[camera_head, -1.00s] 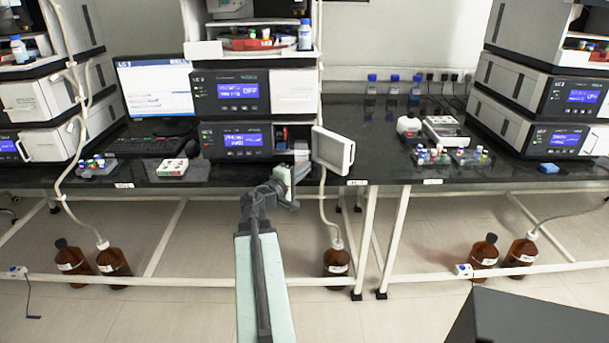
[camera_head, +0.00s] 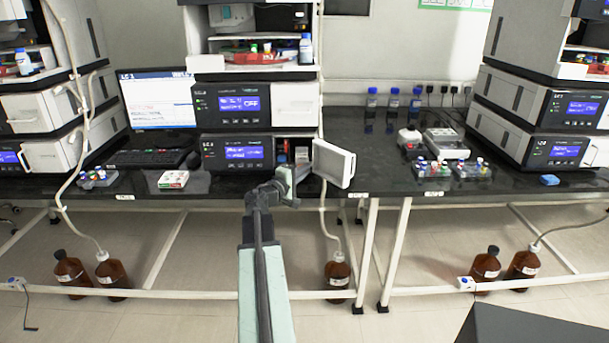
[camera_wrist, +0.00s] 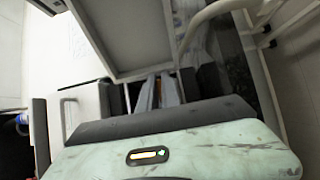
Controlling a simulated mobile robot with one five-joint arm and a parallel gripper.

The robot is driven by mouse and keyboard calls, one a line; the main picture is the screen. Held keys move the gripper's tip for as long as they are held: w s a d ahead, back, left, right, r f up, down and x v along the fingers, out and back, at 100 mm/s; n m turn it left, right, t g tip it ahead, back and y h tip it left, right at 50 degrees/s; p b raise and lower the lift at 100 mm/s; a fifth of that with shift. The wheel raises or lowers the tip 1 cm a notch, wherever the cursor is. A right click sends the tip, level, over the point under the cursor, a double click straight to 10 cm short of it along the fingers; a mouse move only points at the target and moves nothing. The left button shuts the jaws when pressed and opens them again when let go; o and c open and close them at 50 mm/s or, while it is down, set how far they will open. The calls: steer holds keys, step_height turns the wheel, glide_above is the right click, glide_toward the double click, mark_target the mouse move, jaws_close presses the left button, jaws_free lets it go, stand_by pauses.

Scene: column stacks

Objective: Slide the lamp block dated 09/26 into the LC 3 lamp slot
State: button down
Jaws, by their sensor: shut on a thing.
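The middle instrument stack (camera_head: 232,152) has an open bay (camera_head: 293,148) at the right of its lower unit. Its white door (camera_head: 333,163) is swung out to the right. My gripper (camera_head: 290,180) is in front of and just below this bay. In the wrist view my gripper (camera_wrist: 158,98) is shut on a lamp block, of which only a narrow strip with some orange shows between the fingers. Its date is not readable. The bay behind is dark and mostly hidden by my gripper body. I cannot tell whether the block touches the slot.
The open door stands close to the right of my gripper. Brown bottles (camera_head: 337,272) stand below.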

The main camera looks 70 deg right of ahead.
mark_target(297, 165)
steer(key=shift+w+d, duration=0.45)
steer(key=shift+d, duration=0.75)
steer(key=shift+w+d, duration=0.5)
steer(key=shift+d, duration=0.65)
steer(key=shift+w+d, duration=0.45)
steer(key=shift+d, duration=0.75)
steer(key=shift+f, duration=0.2)
steer(key=c, duration=1.5)
jaws_free()
steer(key=shift+a, duration=0.1)
steer(key=v, duration=0.7)
steer(key=shift+a, duration=0.4)
